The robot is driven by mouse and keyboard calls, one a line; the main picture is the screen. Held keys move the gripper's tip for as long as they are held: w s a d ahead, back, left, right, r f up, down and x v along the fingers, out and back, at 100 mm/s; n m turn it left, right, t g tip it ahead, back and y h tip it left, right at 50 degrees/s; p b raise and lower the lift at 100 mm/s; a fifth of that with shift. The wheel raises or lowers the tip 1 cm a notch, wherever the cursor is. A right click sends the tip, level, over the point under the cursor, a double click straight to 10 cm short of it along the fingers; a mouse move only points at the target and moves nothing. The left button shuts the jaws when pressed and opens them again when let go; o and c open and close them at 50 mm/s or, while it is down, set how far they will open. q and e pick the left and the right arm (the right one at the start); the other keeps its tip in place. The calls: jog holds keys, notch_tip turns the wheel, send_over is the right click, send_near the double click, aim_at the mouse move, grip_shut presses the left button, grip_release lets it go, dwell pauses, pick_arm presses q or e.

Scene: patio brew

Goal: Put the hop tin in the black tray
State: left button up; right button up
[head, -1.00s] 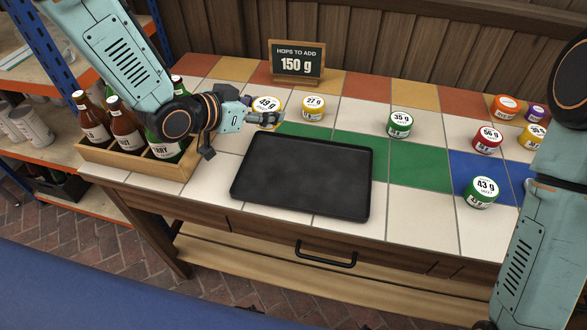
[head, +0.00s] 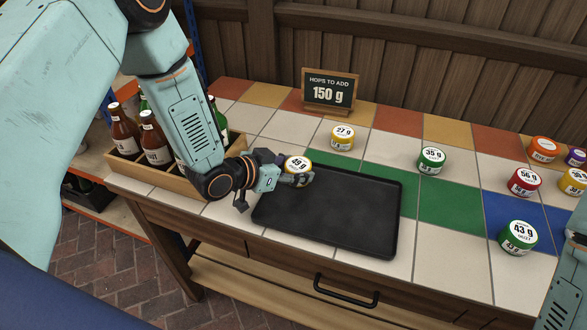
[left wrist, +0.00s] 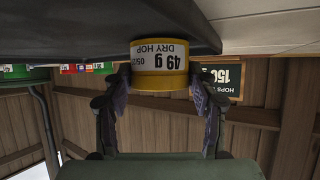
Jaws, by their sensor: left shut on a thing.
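My left gripper (head: 290,179) is shut on a yellow hop tin marked 49 g (head: 298,163), at the back left part of the black tray (head: 345,222). In the left wrist view the tin (left wrist: 160,65) sits upside down in the picture between the two fingers, its label reading "49 g DRY HOP". The tray (left wrist: 100,28) shows right beside the tin there. I cannot tell whether the tin touches the tray floor. The tray is otherwise empty. My right gripper is out of view; only part of that arm shows at the right edge.
A sign (head: 329,91) reads "HOPS TO ADD 150 g". Other tins stand behind and right of the tray: 27 g (head: 342,137), 35 g (head: 431,161), 56 g (head: 525,182), 43 g (head: 518,237) and more at far right. A wooden crate (head: 195,183) with bottles is at left.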

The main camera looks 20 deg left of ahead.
pick_arm(q)
jog(key=shift+a, duration=0.15)
jog(key=shift+f, duration=0.15)
jog(key=o, duration=1.2)
jog(key=shift+c, duration=0.2)
